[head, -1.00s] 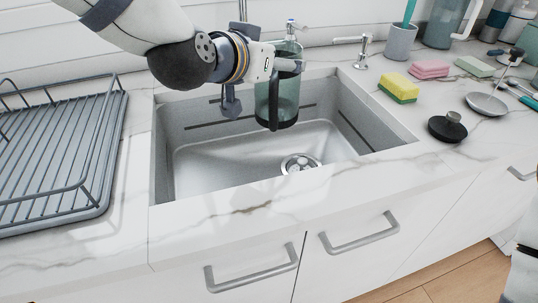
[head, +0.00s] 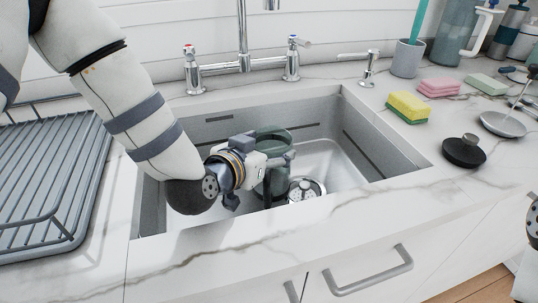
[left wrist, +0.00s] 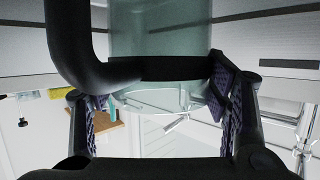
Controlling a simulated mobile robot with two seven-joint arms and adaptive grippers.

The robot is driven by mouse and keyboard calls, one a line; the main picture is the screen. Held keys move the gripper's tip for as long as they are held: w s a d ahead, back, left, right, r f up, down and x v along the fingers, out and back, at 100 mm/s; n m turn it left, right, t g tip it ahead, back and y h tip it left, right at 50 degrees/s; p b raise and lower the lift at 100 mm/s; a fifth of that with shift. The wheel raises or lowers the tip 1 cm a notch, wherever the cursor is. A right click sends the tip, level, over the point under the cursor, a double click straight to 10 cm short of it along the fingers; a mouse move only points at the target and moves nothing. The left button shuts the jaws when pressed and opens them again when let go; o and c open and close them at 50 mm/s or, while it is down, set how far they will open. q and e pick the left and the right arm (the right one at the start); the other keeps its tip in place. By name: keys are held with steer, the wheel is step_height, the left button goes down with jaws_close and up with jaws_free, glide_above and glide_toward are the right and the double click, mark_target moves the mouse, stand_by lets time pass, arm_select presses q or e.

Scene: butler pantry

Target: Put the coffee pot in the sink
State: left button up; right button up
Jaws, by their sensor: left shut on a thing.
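The coffee pot (head: 272,147) is a greenish glass vessel with a black handle. It is down inside the grey sink (head: 375,140), below the counter top, partly hidden by my left gripper (head: 272,170). My left gripper is shut on the pot. The left wrist view shows the glass body (left wrist: 160,30) and the black handle (left wrist: 75,50), with the finger pads of my left gripper (left wrist: 158,105) on either side of the dark lower part. I cannot tell whether the pot touches the sink floor.
The sink drain (head: 305,188) is beside the pot. A faucet (head: 243,50) stands behind the sink. A dish rack (head: 45,190) is at the left. A yellow-green sponge (head: 408,107), a pink sponge (head: 438,87) and a black lid (head: 463,152) lie on the right counter.

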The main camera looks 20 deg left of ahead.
arm_select(q)
steer(key=shift+f, duration=0.6)
arm_select(e)
steer(key=shift+s+f, duration=0.1)
steer(key=shift+f, duration=0.1)
arm_select(q)
steer(key=o, duration=1.9)
steer(key=shift+o, duration=0.2)
steer(key=p+v, duration=0.1)
steer(key=v, duration=0.6)
steer(key=shift+s+r, duration=0.2)
steer(key=shift+s, duration=0.05)
arm_select(e)
steer(key=shift+w+r+t, duration=0.3)
steer(key=shift+w+r, duration=0.55)
